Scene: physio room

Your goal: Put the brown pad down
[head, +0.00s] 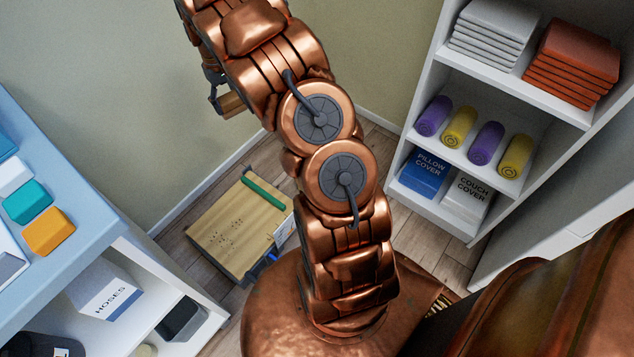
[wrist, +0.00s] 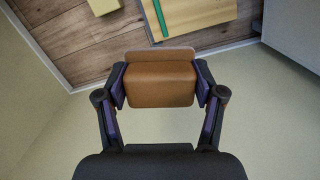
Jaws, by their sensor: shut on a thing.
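The brown pad (wrist: 160,86) is a small block with rounded edges and a paler strip along its far side. My gripper (wrist: 160,88) is shut on it, with a finger pressed on each side in the wrist view. In the head view the pad (head: 231,104) shows only in part beside my gripper (head: 217,92), at the upper left of my arm. The arm hides much of the gripper there. The pad is held up in the air near the wall, above the floor.
A blue-topped table (head: 85,232) with coloured blocks stands at left. A white shelf unit (head: 437,66) with folded stacks, rolls and boxes stands at right.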

